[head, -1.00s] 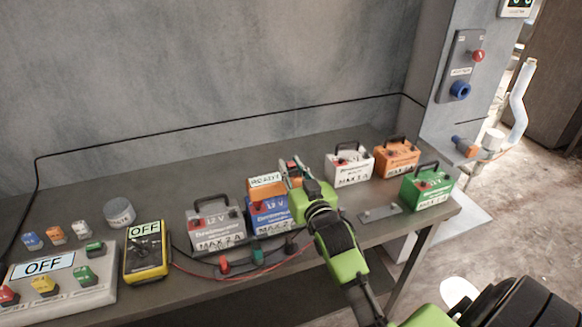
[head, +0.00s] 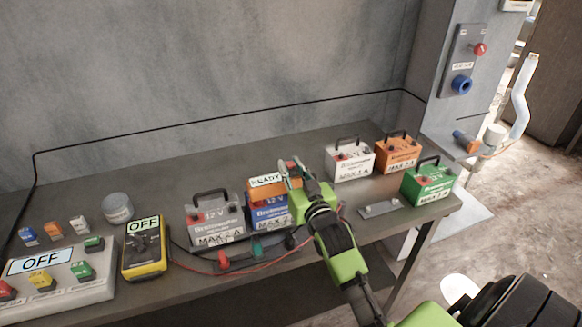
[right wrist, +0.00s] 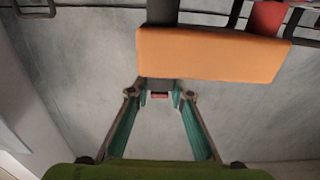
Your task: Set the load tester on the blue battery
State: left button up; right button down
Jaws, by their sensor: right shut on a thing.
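The load tester (head: 268,188) is an orange box with a white display reading READY. It sits on top of the blue battery (head: 270,212) in the middle of the bench, and no gap shows between them. In the right wrist view the tester's orange body (right wrist: 210,54) fills the upper middle, with a dark grip stub towards me. My right gripper (head: 290,172) is at the tester's right side, its fingertips (right wrist: 160,93) shut on that stub. The blue battery's right side is partly hidden by my gripper. My left gripper is not in view.
A grey battery (head: 214,222) stands close left of the blue one. White (head: 349,162), orange (head: 399,154) and green (head: 428,184) batteries stand to the right. A yellow meter (head: 146,262) and switch panel (head: 60,285) read OFF. Clips with a red cable (head: 238,260) lie in front.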

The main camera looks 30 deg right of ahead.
jog(key=c, duration=1.8)
grip_release()
jog(key=shift+o, duration=0.2)
jog(key=shift+s+f, duration=0.15)
jog(key=shift+f, duration=0.1)
jog(key=v, duration=1.2)
jog(key=shift+r, duration=0.2)
